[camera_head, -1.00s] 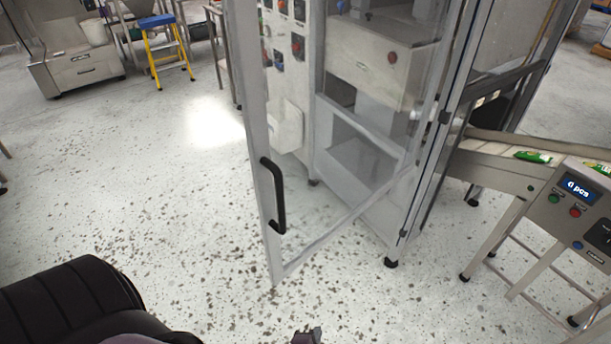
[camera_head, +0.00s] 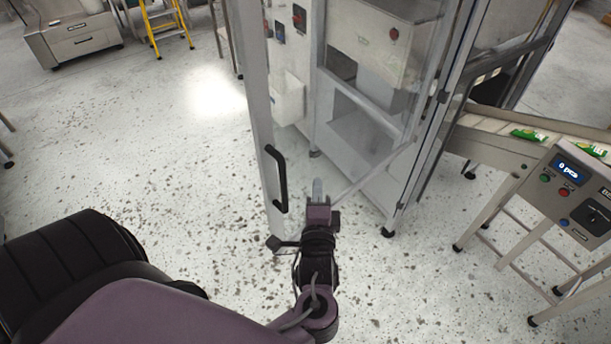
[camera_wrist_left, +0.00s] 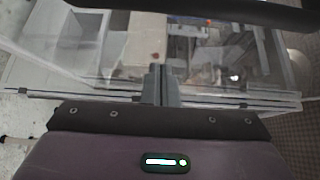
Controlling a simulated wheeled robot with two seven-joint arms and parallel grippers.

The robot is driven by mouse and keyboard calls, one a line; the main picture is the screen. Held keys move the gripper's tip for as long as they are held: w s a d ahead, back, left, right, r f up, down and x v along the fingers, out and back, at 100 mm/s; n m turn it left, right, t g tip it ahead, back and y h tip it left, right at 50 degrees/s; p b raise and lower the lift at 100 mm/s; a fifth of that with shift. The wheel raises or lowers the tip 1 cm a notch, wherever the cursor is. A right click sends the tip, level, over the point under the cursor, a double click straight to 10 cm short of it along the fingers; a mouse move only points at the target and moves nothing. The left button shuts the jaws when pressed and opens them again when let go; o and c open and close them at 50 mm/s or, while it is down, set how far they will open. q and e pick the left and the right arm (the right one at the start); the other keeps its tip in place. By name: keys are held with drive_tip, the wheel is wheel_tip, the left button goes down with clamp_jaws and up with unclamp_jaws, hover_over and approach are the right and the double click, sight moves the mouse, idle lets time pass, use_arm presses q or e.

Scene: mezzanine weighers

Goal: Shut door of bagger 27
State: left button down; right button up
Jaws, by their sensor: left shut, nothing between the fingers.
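The bagger door is a clear panel in a grey frame (camera_head: 254,101), standing open and swung out from the machine. Its black bar handle (camera_head: 279,180) is on the free edge. My left gripper (camera_head: 317,188) is shut and empty, in front of the panel just right of the handle and low down. It covers part of the door's lower corner. In the left wrist view the shut fingers (camera_wrist_left: 158,80) point at the clear panel, and a dark bar (camera_wrist_left: 225,10) crosses the top. I cannot tell whether the fingers touch the panel. My right gripper is not in view.
The bagger cabinet (camera_head: 375,55) stands behind the door. A conveyor with green packs (camera_head: 528,134) and a counter display box (camera_head: 570,185) is at the right. A yellow step ladder (camera_head: 165,25) and a grey cabinet (camera_head: 75,40) are far left.

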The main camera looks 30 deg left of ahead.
sight(306, 158)
use_arm(q)
drive_tip(key=w+a+b, duration=0.1)
drive_tip(key=a, duration=0.1)
drive_tip(key=w+a+b, duration=0.2)
drive_tip(key=shift+w+a+f, duration=0.15)
drive_tip(key=shift+a+f, duration=0.05)
drive_tip(key=shift+a+r, duration=0.2)
drive_tip(key=shift+a, duration=0.35)
